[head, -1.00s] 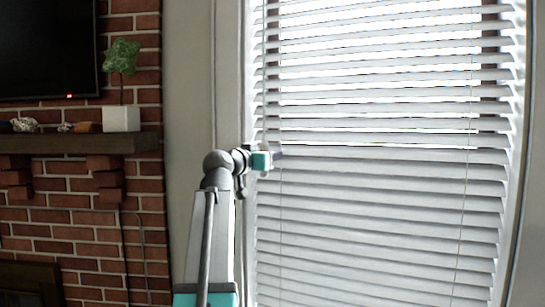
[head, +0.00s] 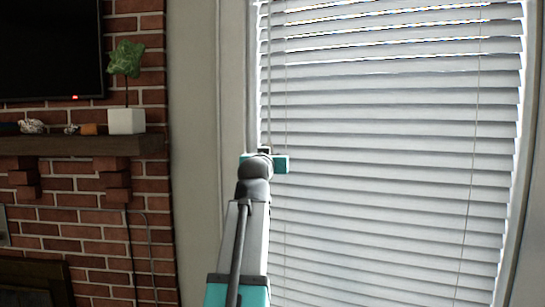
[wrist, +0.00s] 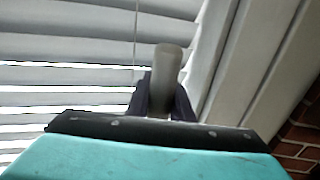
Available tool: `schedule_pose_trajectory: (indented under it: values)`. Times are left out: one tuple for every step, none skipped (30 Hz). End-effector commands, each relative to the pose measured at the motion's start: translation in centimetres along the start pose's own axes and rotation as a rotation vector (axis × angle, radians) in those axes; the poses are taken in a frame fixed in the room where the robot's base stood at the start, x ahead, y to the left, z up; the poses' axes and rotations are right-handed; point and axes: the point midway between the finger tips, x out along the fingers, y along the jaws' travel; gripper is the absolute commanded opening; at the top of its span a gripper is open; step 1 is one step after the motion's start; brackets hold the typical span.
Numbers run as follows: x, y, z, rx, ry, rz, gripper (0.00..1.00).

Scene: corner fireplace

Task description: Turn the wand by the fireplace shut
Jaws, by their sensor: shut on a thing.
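The wand (head: 266,75) hangs as a thin vertical rod at the left side of the white blind (head: 390,170). In the wrist view its grey rounded end (wrist: 168,65) stands up between the dark fingers of my gripper (wrist: 165,100). My gripper is shut on the wand. In the head view my wrist hides most of the fingers. The blind's slats are tilted nearly shut, with thin bright gaps in the upper rows. In the wrist view, bright gaps also show between slats at the left.
The window frame (head: 235,80) stands just left of the wand. Further left is a brick fireplace (head: 60,220) with a wooden mantel (head: 80,145), a white plant pot (head: 126,121) and a dark television (head: 50,50). Thin cords hang over the blind.

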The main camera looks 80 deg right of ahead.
Motion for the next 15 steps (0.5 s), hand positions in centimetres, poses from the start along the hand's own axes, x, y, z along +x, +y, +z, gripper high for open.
schedule_pose_trajectory:
  values:
    - [-0.04, 0.07, 0.02, 0.001, -0.003, -0.015, 0.0]
    - [-0.04, 0.01, 0.03, 0.001, -0.003, -0.026, 0.0]
    - [-0.03, -0.04, 0.03, 0.0, -0.003, -0.04, 0.0]
    - [-0.03, -0.07, 0.04, 0.002, -0.002, -0.051, 0.0]
    - [-0.03, -0.09, 0.04, 0.001, -0.002, -0.061, 0.0]
    - [-0.02, -0.15, 0.05, 0.001, -0.002, -0.076, 0.0]
    - [-0.02, -0.2, 0.06, 0.001, -0.002, -0.086, 0.0]
    - [-0.02, -0.26, 0.06, 0.0, -0.002, -0.096, 0.0]
    - [-0.02, -0.32, 0.07, 0.0, -0.002, -0.11, 0.0]
    - [-0.02, -0.36, 0.08, 0.001, -0.003, -0.12, 0.0]
    - [-0.02, -0.37, 0.08, 0.0, -0.003, -0.129, 0.0]
    - [-0.02, -0.4, 0.1, 0.0, -0.003, -0.14, 0.0]
    - [-0.02, -0.44, 0.11, 0.0, -0.003, -0.149, 0.0]
    - [-0.03, -0.5, 0.11, 0.001, -0.003, -0.157, 0.0]
    - [-0.03, -0.55, 0.12, 0.0, -0.003, -0.167, 0.0]
